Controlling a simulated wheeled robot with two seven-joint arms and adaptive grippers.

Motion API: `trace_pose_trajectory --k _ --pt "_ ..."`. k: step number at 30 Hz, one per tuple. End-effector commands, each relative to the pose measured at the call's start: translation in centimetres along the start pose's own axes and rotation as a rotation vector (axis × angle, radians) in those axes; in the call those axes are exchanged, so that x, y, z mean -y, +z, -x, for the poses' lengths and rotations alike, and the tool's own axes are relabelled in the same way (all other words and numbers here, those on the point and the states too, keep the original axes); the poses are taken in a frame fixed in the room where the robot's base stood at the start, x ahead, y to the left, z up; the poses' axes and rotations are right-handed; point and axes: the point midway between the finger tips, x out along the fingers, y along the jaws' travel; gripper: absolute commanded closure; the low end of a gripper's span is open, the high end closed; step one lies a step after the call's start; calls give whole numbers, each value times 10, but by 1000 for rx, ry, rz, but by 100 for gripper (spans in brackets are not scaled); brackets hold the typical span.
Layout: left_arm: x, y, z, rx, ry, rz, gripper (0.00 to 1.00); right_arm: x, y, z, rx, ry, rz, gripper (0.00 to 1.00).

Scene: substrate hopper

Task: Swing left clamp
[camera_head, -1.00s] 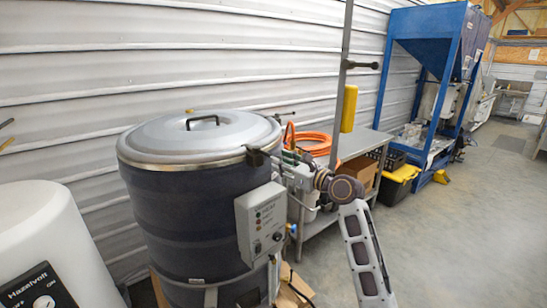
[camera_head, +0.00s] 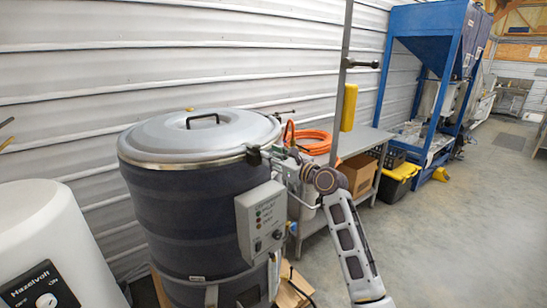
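A dark drum (camera_head: 185,215) with a domed grey lid (camera_head: 160,138) and a black top handle stands left of centre. A dark clamp (camera_head: 254,156) sits at the front right of the lid's rim. Another clamp with a thin handle (camera_head: 285,114) shows at the back right rim, and a small yellow-tipped part (camera_head: 190,110) at the back. My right gripper (camera_head: 279,157) is beside the front right clamp, at the rim's right side. It is small and partly lost against the clutter, so its fingers and any contact are unclear. My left gripper is not in view.
A grey control box (camera_head: 262,220) is on the drum's front right. A white tank (camera_head: 50,240) stands at the lower left. Behind my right arm is a metal table (camera_head: 362,143) with an orange hose (camera_head: 312,140). A blue hopper (camera_head: 430,45) stands further back. The right floor is clear.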

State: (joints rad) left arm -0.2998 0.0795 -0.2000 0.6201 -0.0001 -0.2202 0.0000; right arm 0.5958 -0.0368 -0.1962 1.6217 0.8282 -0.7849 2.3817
Motion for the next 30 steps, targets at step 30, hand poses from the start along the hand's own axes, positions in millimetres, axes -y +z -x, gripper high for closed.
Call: trace_pose_trajectory --k 30 --pt "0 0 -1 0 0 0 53 1 -4 0 -4 16 -2 100"
